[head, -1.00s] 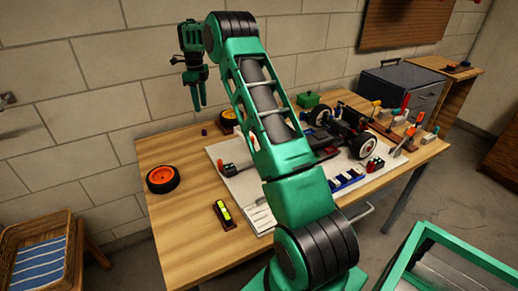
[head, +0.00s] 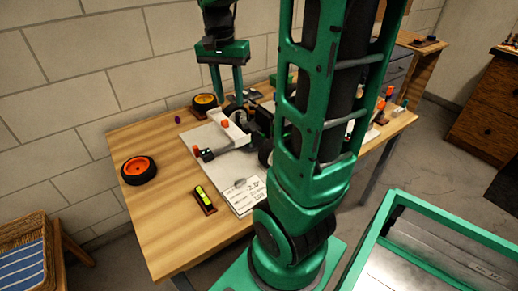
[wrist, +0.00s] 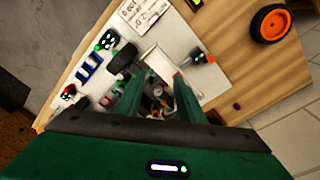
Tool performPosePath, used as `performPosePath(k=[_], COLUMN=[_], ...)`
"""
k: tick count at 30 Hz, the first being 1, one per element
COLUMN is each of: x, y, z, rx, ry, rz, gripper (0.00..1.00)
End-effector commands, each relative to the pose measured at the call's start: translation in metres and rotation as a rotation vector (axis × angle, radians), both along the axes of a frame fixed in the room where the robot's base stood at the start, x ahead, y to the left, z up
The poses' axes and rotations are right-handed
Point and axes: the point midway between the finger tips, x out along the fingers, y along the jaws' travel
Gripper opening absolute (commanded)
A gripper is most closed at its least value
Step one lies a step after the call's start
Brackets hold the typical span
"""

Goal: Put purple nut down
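The small purple nut (head: 178,119) rests on the wooden table (head: 160,215) near its back edge, left of the yellow-rimmed wheel. It also shows in the wrist view (wrist: 237,106) as a small dark purple dot on bare wood, off to the right of the fingers. My gripper (head: 229,100) points down above the work sheet and car parts, to the right of the nut and apart from it. Its two green fingers are spread, also in the wrist view (wrist: 162,78). I see nothing held between them.
The orange-rimmed wheel (head: 139,169) lies at the table's left. A yellow-rimmed wheel (head: 205,101) is at the back. A yellow-green level (head: 204,198) lies near the front. The white sheet (head: 241,197) holds car parts, partly hidden by my arm. Bare wood lies around the nut.

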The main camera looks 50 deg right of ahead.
Motion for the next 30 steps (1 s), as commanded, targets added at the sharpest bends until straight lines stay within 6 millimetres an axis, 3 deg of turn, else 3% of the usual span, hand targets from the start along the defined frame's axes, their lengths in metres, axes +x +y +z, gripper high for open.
performPosePath(k=[1, 6, 12, 17, 30], x=[-0.025, -0.099, -0.156, -0.173, -0.174], y=[0.007, 0.029, 0.051, 0.07, 0.07], z=[-0.003, -0.025, -0.052, -0.062, -0.063], rx=[0.009, 0.045, 0.08, 0.091, 0.092], ry=[0.0, 0.003, -0.001, -0.004, -0.004], rz=[0.066, 0.319, 0.54, 0.617, 0.622], gripper=[0.35, 0.35, 0.35, 0.35, 0.35])
